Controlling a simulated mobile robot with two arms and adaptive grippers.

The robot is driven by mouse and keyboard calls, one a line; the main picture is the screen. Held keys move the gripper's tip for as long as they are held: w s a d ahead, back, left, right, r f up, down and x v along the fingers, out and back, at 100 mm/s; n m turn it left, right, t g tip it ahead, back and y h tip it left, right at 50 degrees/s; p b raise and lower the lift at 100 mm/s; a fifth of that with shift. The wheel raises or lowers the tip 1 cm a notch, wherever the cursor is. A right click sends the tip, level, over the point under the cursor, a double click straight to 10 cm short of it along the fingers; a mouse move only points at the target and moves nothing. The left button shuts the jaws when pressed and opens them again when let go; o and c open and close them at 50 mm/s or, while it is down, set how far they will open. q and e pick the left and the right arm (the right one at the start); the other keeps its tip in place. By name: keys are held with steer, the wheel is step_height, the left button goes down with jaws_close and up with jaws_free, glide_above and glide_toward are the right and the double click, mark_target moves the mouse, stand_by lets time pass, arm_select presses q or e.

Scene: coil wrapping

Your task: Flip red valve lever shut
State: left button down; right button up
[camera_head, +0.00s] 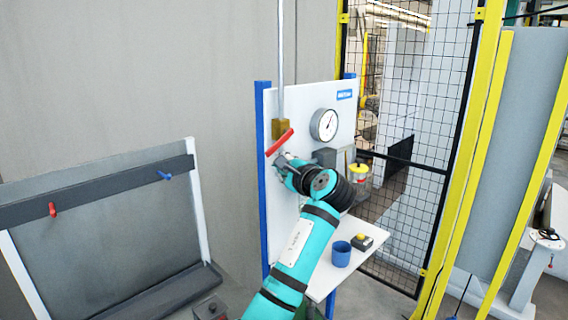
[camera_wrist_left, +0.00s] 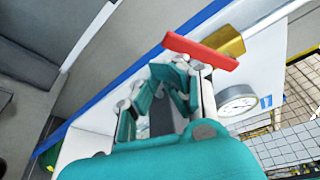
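The red valve lever (camera_head: 279,142) slants up to the right in the head view, just below a brass valve body (camera_head: 281,127) on a vertical grey pipe. In the left wrist view the red lever (camera_wrist_left: 200,52) lies just beyond my left gripper's fingertips, with the brass body (camera_wrist_left: 224,41) behind it. My left gripper (camera_head: 282,160) is just under the lever, close to the white panel. Whether it touches the lever I cannot tell. Its fingers (camera_wrist_left: 178,76) hold nothing that I can see, and their gap is unclear. My right gripper is not in view.
A round gauge (camera_head: 325,124) and a grey box (camera_head: 324,157) are on the white panel (camera_head: 345,116), right of the lever. A mesh fence (camera_head: 408,90) stands behind on the right.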

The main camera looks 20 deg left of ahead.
arm_select(q)
steer(key=s+d+r+b, duration=0.3)
steer(key=d, duration=0.4)
steer(key=shift+d, duration=0.25)
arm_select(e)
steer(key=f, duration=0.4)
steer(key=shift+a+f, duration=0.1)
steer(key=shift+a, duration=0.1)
arm_select(q)
steer(key=shift+s, duration=0.1)
